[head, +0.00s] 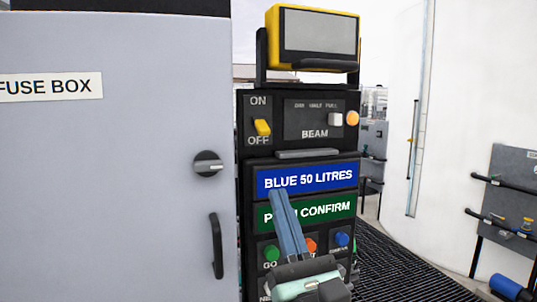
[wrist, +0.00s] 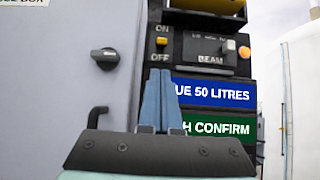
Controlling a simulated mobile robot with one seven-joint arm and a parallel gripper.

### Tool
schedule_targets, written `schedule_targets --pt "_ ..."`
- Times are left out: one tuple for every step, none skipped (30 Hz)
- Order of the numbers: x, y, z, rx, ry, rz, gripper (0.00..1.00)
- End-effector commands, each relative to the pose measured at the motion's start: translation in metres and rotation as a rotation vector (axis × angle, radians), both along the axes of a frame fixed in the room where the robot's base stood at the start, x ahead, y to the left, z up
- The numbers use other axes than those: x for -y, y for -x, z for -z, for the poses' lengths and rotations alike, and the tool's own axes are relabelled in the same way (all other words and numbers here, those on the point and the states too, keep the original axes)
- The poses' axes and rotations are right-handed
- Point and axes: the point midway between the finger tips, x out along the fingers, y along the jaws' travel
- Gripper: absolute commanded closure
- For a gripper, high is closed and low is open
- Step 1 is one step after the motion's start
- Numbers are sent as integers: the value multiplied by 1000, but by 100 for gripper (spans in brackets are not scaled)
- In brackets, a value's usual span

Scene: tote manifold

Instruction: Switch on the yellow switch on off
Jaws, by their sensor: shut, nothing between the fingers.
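The yellow switch (head: 262,127) is on a black control panel, between the printed labels ON above and OFF below. In the head view its lever sits low, close to the OFF label. It also shows in the wrist view (wrist: 162,41), small, above my fingertips. My gripper (head: 279,194) has its blue fingers together with nothing between them. They point up toward the panel, below the switch, in front of the blue and green display strips. In the wrist view my gripper (wrist: 158,76) has its tips just below the OFF label, apart from the switch.
A grey fuse box (head: 120,140) with a knob (head: 208,164) and a black handle (head: 216,245) stands left of the panel. A BEAM slider (head: 335,119) and orange lamp (head: 352,118) lie right of the switch. Green, red and blue buttons sit below the displays.

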Motion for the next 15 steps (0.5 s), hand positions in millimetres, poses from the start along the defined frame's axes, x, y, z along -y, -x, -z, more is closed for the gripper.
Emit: schedule_targets --pt "-1 -1 -2 1 -1 -1 100" --pt "-1 -3 -4 1 0 -1 100" --pt "-2 -5 -7 2 -1 -2 100" --pt "-3 -7 -10 3 -1 -3 100" --pt "-4 -10 -13 2 -2 -3 100" --pt "-5 -15 -18 3 -2 -3 100" --pt "-7 -18 -22 3 -1 -3 100" --pt "-8 -23 -25 2 -1 -3 100" --pt "-10 -28 -31 2 -3 -3 100" --pt "-11 -33 -34 2 -3 -3 100" --pt "-13 -37 -38 2 -3 -3 100" --pt "-14 -42 -42 2 -3 -3 100" --pt "-15 -46 -46 2 -3 -3 100" --pt "-17 -50 -49 2 -3 -3 100" --pt "-19 -54 -53 2 -4 -4 100"
